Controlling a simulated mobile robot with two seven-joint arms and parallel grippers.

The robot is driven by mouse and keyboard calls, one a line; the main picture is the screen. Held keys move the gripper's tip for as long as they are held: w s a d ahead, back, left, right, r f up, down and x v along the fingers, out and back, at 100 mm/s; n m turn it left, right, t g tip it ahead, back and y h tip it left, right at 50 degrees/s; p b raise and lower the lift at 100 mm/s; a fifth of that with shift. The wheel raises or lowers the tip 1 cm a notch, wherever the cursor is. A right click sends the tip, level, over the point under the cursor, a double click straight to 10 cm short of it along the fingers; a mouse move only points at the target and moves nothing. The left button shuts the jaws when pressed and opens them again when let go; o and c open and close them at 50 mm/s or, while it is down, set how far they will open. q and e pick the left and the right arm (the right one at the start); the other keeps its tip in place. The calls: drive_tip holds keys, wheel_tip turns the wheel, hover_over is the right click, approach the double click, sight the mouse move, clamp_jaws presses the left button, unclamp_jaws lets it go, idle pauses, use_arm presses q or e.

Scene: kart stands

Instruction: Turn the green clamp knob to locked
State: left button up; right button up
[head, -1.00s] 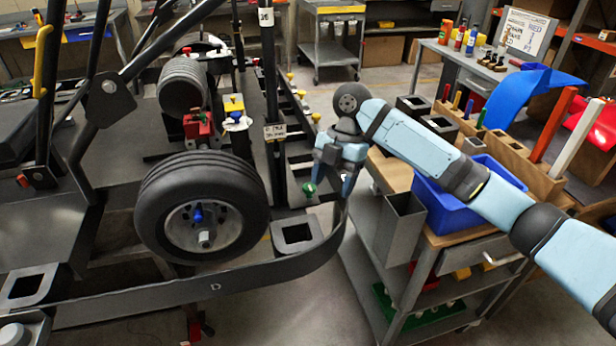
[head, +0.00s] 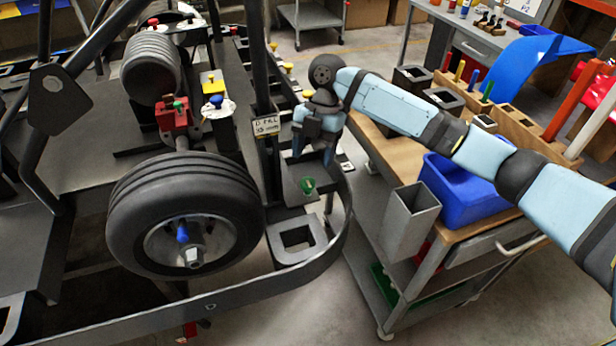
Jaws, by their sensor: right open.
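A green knob (head: 307,185) stands on the dark kart frame, right of the front wheel. A second, smaller green knob (head: 180,104) tops a red block (head: 172,118) behind the wheel. I cannot tell from the picture which one is the clamp knob, or whether either is locked. My right gripper (head: 314,156) is open and empty, pointing down. In the picture its fingertips are just above the green knob on the frame, with a visible gap. My left gripper is not in view.
The kart's front wheel (head: 187,220) and dark upright tubes fill the left. A square-holed block (head: 296,240) sits near the curved bumper. A cart with a blue bin (head: 468,188) and a grey box (head: 408,222) stands close on the right.

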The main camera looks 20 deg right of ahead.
sight(308, 182)
drive_tip(key=x, duration=0.6)
drive_tip(key=shift+f, duration=0.2)
drive_tip(key=shift+c, duration=0.2)
drive_tip(key=shift+r, duration=0.1)
drive_tip(key=c, duration=0.9)
